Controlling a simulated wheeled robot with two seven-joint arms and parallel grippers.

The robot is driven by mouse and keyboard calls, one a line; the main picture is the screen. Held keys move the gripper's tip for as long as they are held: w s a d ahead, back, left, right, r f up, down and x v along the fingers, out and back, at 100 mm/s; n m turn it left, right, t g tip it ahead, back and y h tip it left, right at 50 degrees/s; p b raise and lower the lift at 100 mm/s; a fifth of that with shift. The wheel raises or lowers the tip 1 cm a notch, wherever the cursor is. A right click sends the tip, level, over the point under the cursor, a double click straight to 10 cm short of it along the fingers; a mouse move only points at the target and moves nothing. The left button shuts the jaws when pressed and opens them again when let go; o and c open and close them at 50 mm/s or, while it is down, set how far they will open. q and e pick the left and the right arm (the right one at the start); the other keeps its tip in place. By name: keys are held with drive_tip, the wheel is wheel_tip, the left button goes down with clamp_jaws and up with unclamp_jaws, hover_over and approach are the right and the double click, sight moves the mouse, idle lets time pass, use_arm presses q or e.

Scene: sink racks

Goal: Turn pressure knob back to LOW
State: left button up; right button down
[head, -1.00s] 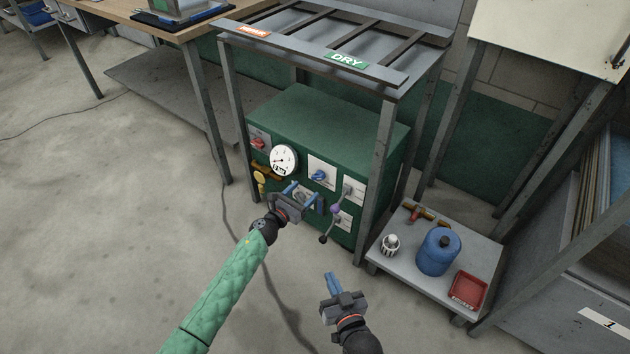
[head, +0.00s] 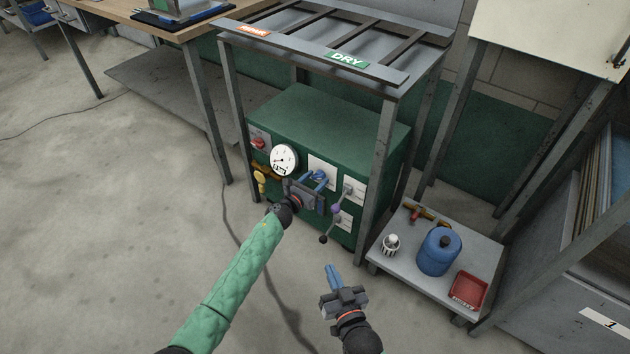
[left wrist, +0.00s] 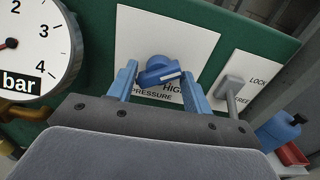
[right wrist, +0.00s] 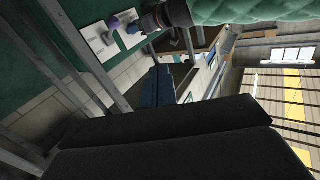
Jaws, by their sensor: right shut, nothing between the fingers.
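The blue pressure knob (left wrist: 158,68) sits on a white plate (left wrist: 150,38) marked PRESSURE on the green machine's front. Its white mark points right and slightly up, above the partly hidden word HIGH. No LOW marking is visible. My left gripper (head: 315,181) is at the panel, in front of the knob. In the left wrist view its two blue fingers (left wrist: 158,80) are apart, one on each side of the knob; contact is not clear. My right gripper (head: 333,279) is shut and empty, low over the floor, away from the panel.
A round gauge (head: 284,159) in bar sits left of the knob. A grey LOCK lever (left wrist: 232,88) and a purple-jointed lever (head: 336,209) are at the right. Rack legs (head: 376,180) flank the machine (head: 335,125). A low table holds a blue canister (head: 439,252).

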use_arm(q)
drive_tip(key=c, duration=0.6)
